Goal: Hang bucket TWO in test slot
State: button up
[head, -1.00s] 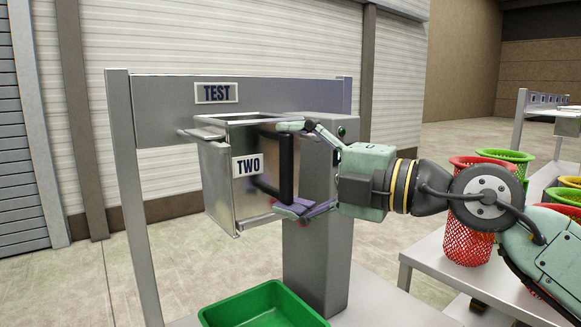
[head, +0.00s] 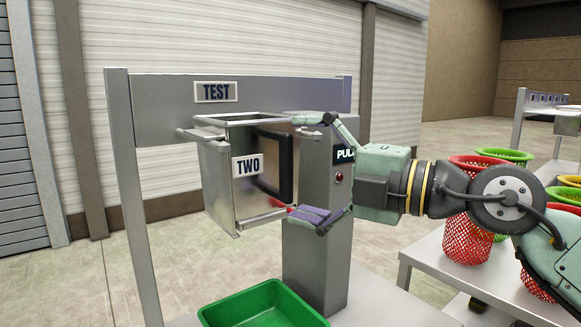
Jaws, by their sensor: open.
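Bucket TWO (head: 220,188) is a metal box with a "TWO" label and a dark handle (head: 287,168) on its right side. It hangs upright below the TEST sign (head: 216,92), with its rim at the arms of the test slot (head: 200,134). My gripper (head: 312,168) is open, just right of the handle and apart from it. One finger is above, near the bucket's top right corner, and the purple-padded finger is below. The far side of the bucket is hidden.
A green bin (head: 262,306) sits below the bucket. Red mesh baskets (head: 468,220) and green ones stand on a table at the right.

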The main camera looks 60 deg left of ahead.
jog(key=v, duration=1)
jog(key=shift+d, duration=0.2)
jog(key=shift+r, duration=0.1)
